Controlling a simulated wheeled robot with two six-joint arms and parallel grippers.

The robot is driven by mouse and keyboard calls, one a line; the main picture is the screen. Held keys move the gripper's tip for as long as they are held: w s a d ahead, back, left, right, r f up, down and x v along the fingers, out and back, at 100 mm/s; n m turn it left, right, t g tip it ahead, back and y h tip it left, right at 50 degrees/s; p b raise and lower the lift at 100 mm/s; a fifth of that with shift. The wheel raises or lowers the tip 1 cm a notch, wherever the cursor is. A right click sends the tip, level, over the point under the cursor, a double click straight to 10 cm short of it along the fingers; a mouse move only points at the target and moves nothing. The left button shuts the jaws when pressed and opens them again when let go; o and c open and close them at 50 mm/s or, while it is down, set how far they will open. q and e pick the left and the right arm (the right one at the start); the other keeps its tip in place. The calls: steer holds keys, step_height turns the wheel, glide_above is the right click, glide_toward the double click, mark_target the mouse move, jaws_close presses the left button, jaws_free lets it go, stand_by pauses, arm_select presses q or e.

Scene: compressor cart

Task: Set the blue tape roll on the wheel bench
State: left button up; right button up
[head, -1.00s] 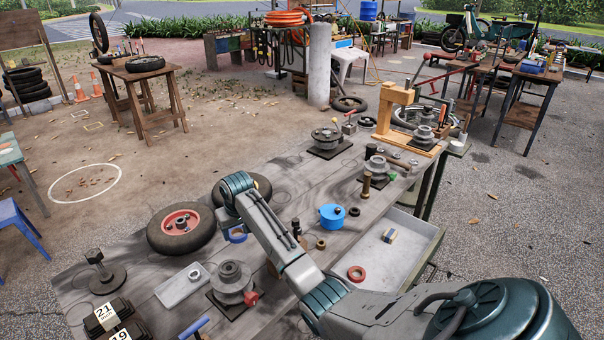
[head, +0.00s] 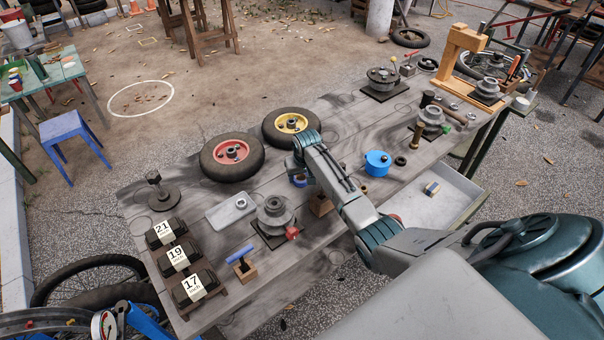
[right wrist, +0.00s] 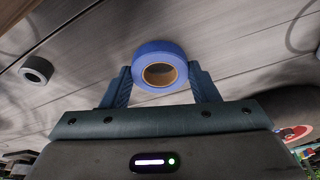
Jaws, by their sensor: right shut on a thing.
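The blue tape roll (right wrist: 160,47) is upright between the two fingers of my right gripper (right wrist: 160,73) in the right wrist view, its round side facing the camera. The gripper is shut on it. In the head view the tape (head: 299,181) shows only partly, below the right gripper (head: 301,172), over the grey plank bench (head: 340,108). Any gap beneath it is unclear. Two tyred wheels, red-hubbed (head: 230,155) and yellow-hubbed (head: 290,124), lie on this bench behind the gripper. A brown wooden table (head: 205,42) at the back is cut off at the top. My left gripper is out of view.
Near the tape are a grey hub stand (head: 273,209), a grey tray-like case (head: 231,213) and a blue round tin (head: 377,163). Black numbered blocks (head: 179,257) stand front left. A blue stool (head: 72,137) is on the open ground to the left.

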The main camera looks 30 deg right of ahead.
steer(key=shift+f, duration=0.15)
steer(key=o, duration=1)
steer(key=shift+f, duration=0.15)
steer(key=b+v, duration=0.1)
steer(key=v, duration=1.1)
steer(key=shift+s+a, duration=0.1)
